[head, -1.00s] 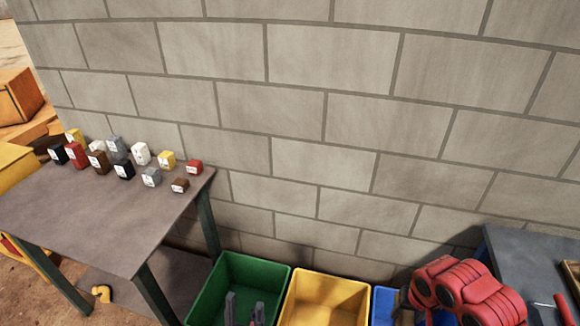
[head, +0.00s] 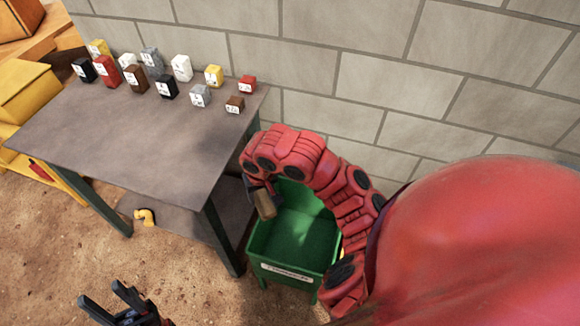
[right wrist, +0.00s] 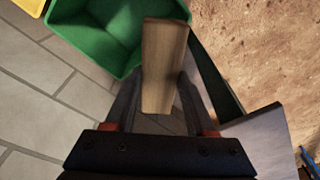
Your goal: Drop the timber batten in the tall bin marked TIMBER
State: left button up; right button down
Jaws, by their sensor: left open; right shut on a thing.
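The timber batten (head: 265,203) is a short light-brown wooden piece. My right gripper (head: 258,190) is shut on it at the left rim of the green bin (head: 290,272). In the right wrist view the batten (right wrist: 163,62) sits between the two fingers of the right gripper (right wrist: 157,100), and its far end overlaps the green bin (right wrist: 88,38). I cannot tell its exact height above the rim. The bin has a white label on its front, too small to read, and looks empty where I see inside. My left gripper (head: 112,298) is open and empty, low at bottom left.
A grey table (head: 150,135) stands left of the bin, with several small coloured labelled blocks (head: 135,78) along its back. A yellow pipe elbow (head: 145,216) lies on the lower shelf. A block wall (head: 400,85) stands behind. My red right arm hides the right side.

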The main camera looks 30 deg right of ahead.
jog(key=s+d+f+m+b, duration=0.2)
jog(key=d+f+b, duration=0.3)
jog(key=f+b, duration=0.4)
jog(key=s+d+f+m+b, duration=0.3)
jog(key=f+b, duration=0.6)
jog(key=f, duration=1.2)
jog(key=s+d+f+m+h+b, duration=0.1)
jog(key=d+f+b, duration=0.6)
jog(key=f, duration=0.8)
jog(key=shift+s+f+m+g+b, duration=0.2)
jog(key=shift+s+m+b, duration=0.25)
jog(key=shift+m, duration=0.2)
jog(key=shift+s+f+m+g+b, duration=0.1)
jog(key=shift+s+f+m+b, duration=0.1)
jog(key=shift+s+m+b, duration=0.35)
notch_tip(320, 180, down, 5)
jog(key=shift+r+b, duration=0.15)
jog(key=shift+b, duration=0.45)
jog(key=shift+w+r, duration=0.1)
jog(key=shift+c, duration=1.2)
grip_release()
